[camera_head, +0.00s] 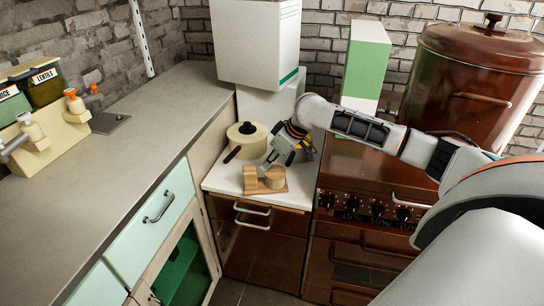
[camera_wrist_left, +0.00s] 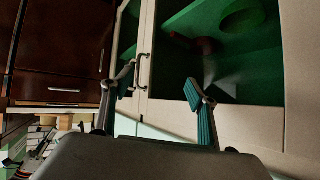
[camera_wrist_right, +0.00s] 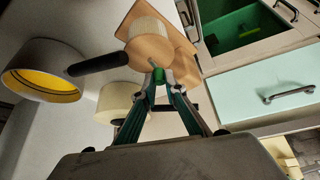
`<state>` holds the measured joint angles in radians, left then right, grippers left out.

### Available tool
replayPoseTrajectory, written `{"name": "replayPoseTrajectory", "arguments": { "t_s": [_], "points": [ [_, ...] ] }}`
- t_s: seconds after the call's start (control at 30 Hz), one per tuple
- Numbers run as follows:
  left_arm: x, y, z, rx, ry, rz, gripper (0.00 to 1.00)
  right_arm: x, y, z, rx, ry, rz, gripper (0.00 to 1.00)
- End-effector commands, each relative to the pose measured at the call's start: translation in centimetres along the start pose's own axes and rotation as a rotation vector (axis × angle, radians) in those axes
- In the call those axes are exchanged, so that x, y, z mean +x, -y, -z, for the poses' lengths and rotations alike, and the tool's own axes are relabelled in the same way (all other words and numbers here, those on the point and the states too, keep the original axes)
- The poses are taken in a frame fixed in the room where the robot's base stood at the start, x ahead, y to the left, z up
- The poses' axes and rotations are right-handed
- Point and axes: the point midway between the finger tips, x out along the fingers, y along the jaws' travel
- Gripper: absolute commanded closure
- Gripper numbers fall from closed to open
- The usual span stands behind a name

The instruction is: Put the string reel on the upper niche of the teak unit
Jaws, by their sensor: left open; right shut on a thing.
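The string reel (camera_head: 275,177) is a round wooden piece with a pale wound side, at a wooden base (camera_head: 251,181) on the white counter. It also shows in the right wrist view (camera_wrist_right: 150,47). My right gripper (camera_head: 273,163) reaches down over it from the right, its fingertips closed at the reel's edge in the right wrist view (camera_wrist_right: 158,77). The exact contact is partly hidden. My left gripper (camera_wrist_left: 157,82) is open and empty before a cabinet; it is outside the head view. I cannot make out the upper niche of the teak unit.
A cream lidded pot (camera_head: 249,142) stands left of the reel. A white pan with a yellow inside (camera_wrist_right: 41,84) is close to my right gripper. A green-and-white box (camera_head: 365,66) stands behind my right arm. The left worktop (camera_head: 130,160) is largely clear.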

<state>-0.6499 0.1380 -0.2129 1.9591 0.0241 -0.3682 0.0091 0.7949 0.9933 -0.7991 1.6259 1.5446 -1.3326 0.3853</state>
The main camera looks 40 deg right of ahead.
Motion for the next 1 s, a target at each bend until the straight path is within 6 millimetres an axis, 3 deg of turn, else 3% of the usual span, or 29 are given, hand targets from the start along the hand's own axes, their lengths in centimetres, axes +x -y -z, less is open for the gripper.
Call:
{"name": "replayPoseTrajectory", "arguments": {
  "t_s": [0.4, 0.77, 0.8, 0.87, 1.0],
  "points": [
    [0.4, -0.1, -0.7, 0.000, 0.003, 0.000, 0.41, 0.6, -4.2, 1.0, 0.001, -0.001, 0.001, 1.00],
    [0.3, 0.0, -0.4, 0.001, -0.002, 0.001, 0.41, 0.8, -4.1, 0.9, 0.000, -0.001, 0.001, 1.00],
    [0.3, 0.0, -0.3, 0.001, -0.002, 0.001, 0.41, 0.9, -4.1, 0.8, 0.000, 0.000, 0.001, 0.86],
    [0.3, 0.0, -0.3, 0.001, -0.003, 0.001, 0.41, 0.9, -4.1, 0.8, 0.000, 0.000, 0.001, 0.72],
    [0.3, 0.0, -0.3, 0.001, -0.003, 0.001, 0.41, 0.9, -4.1, 0.7, 0.000, 0.000, 0.001, 0.72]
  ]
}}
